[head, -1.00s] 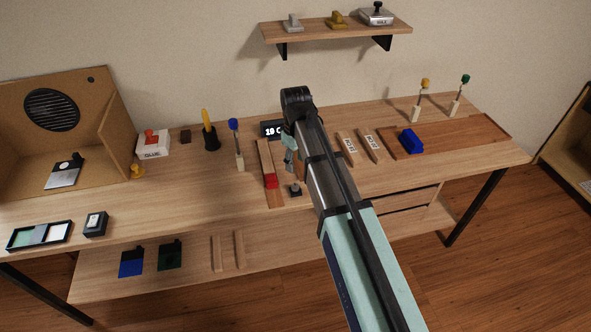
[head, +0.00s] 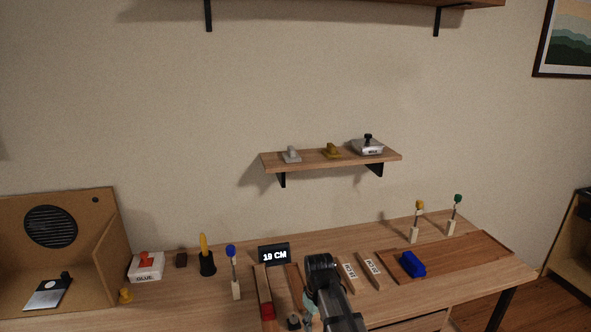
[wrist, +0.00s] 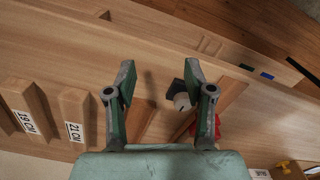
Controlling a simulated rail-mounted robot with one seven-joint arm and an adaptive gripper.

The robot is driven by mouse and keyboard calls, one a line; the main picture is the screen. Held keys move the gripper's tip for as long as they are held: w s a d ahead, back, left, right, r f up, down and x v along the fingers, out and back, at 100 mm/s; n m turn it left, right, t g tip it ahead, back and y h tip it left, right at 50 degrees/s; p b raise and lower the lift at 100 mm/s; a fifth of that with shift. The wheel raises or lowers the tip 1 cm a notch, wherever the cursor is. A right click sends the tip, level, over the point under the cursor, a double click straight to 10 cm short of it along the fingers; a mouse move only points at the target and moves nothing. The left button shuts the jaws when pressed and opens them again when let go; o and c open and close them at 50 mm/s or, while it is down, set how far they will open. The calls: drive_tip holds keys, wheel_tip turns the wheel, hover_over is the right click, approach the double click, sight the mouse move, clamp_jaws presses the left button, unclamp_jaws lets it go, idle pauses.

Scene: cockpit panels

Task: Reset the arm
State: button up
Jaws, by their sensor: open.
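My arm (head: 335,300) reaches up from the bottom edge of the head view, over the front of the desk right of the red-ended wooden piece. In the wrist view my gripper (wrist: 160,78) is open, its two green-and-grey fingers apart with nothing held between them. A small knob on a dark base (wrist: 181,98) shows below, near the right finger. In the head view the fingers are mostly hidden behind my own wrist or cut off by the bottom edge.
A small wall shelf (head: 315,161) holds several items. A speaker box (head: 103,215) stands left.

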drive_tip(key=s+d+f+m, duration=0.7)
drive_tip(key=s+d+f, duration=0.4)
drive_tip(key=s+f, duration=0.45)
drive_tip(key=s+f+g+p, duration=0.2)
drive_tip(key=s+f, duration=0.1)
drive_tip(key=s, duration=0.6)
drive_tip(key=s+f+g+p, duration=0.2)
drive_tip(key=s+f, duration=0.2)
drive_tip(key=s, duration=0.5)
drive_tip(key=s+f+g+p, duration=0.2)
drive_tip(key=s+f, duration=0.2)
drive_tip(key=s, duration=0.5)
drive_tip(key=shift+s+a+f+g, duration=0.15)
drive_tip(key=shift+s+g, duration=0.2)
drive_tip(key=shift+g, duration=0.05)
